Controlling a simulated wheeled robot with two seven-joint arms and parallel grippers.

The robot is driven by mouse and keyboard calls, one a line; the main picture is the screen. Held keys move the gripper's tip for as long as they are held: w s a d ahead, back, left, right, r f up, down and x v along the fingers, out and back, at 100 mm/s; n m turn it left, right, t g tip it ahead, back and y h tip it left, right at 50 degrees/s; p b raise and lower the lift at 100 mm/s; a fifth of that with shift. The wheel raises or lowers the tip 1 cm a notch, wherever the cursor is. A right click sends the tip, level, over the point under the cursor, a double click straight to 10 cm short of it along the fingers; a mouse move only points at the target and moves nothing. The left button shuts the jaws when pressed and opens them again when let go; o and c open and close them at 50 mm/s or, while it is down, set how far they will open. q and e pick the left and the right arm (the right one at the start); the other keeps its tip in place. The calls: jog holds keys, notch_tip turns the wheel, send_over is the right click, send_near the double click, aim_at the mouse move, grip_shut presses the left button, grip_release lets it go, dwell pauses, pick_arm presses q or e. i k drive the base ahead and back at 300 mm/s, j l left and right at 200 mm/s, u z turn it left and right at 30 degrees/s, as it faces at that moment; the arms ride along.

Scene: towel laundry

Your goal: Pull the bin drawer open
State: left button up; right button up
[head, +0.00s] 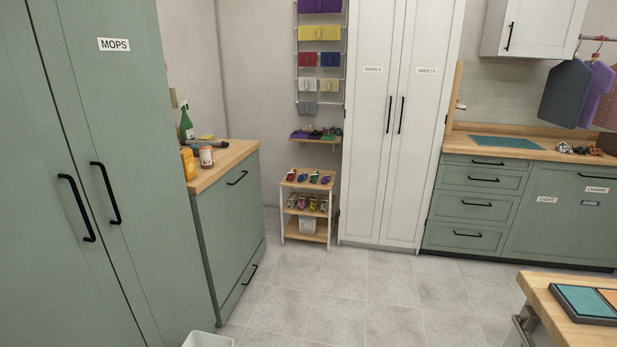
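No front in view is marked as a bin drawer. A tall green front (228,225) under the wooden counter at the left has a black handle (237,178) near its top and looks shut. A wide green front (550,225) at the far right has labels reading LAUNDRY, LIGHT and DARK and a black handle (594,175); it also looks shut. I cannot tell which of them is the bin drawer. Neither of my grippers is in view.
A tall green MOPS cabinet (110,180) stands at the near left. A white bin (208,340) is cut off at the bottom edge. A wooden table (545,290) juts in at the lower right. The tiled floor (370,300) between is clear.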

aim_at(229, 211)
jog(key=i+z, duration=0.4)
jog(key=i, duration=1.3)
